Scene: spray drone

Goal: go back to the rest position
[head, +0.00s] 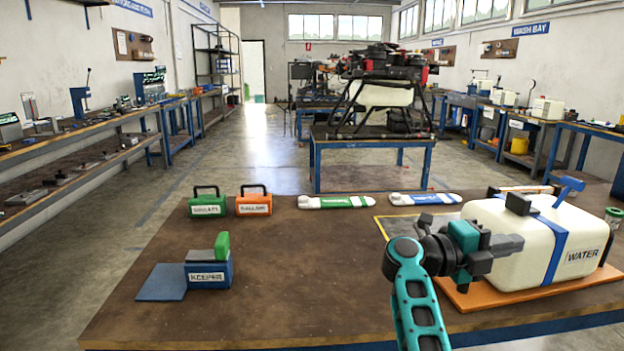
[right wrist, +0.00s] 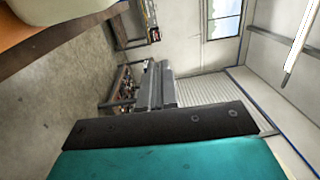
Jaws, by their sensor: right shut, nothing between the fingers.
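My right gripper (head: 508,246) is in the head view, in front of the left end of a white water tank (head: 530,247) with a blue strap. Its dark fingers are shut with nothing between them. They overlap the tank in the picture; I cannot tell whether they touch it. In the right wrist view the grey fingers (right wrist: 155,85) lie together, with floor and wall behind them. The tank sits on an orange board (head: 530,294) on the brown table. My left gripper is not in view.
On the table (head: 300,270) are a blue keeper block (head: 208,275) with a green top, a green case (head: 207,204), an orange case (head: 253,204), and two white tubes, one green-banded (head: 337,202), one blue-banded (head: 424,199). A drone (head: 385,85) stands on a bench behind. The table's middle is clear.

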